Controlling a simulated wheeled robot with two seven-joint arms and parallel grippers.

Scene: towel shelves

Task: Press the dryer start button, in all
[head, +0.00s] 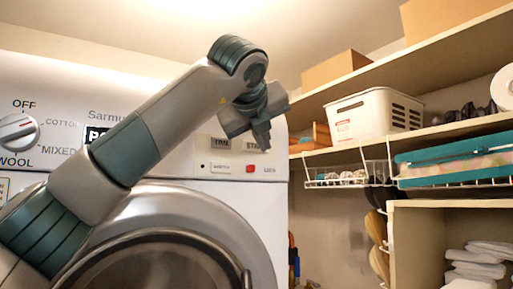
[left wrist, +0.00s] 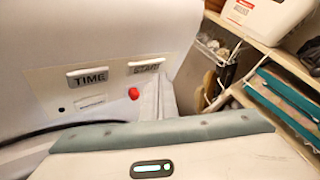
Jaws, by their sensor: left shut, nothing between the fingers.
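The dryer (head: 245,205) is a white front-loading machine on the left of the head view. Its START button (left wrist: 147,67) is a pale labelled bar in the left wrist view, right of the TIME button (left wrist: 88,77). In the head view the START button (head: 250,145) is partly covered by my left gripper (head: 262,146). That gripper is shut and empty, pointing down in front of the panel. In the left wrist view its fingers (left wrist: 158,82) end just right of and below the START button. I cannot tell whether they touch the panel. My right gripper is not in view.
A red button or light (head: 250,169) sits below START. The dryer's round door (head: 215,212) is lower down. Shelves on the right hold a white bin (head: 360,115), cardboard boxes (head: 335,68), a teal case (head: 450,160) and folded towels (head: 480,262). A wire rack (head: 345,183) hangs below.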

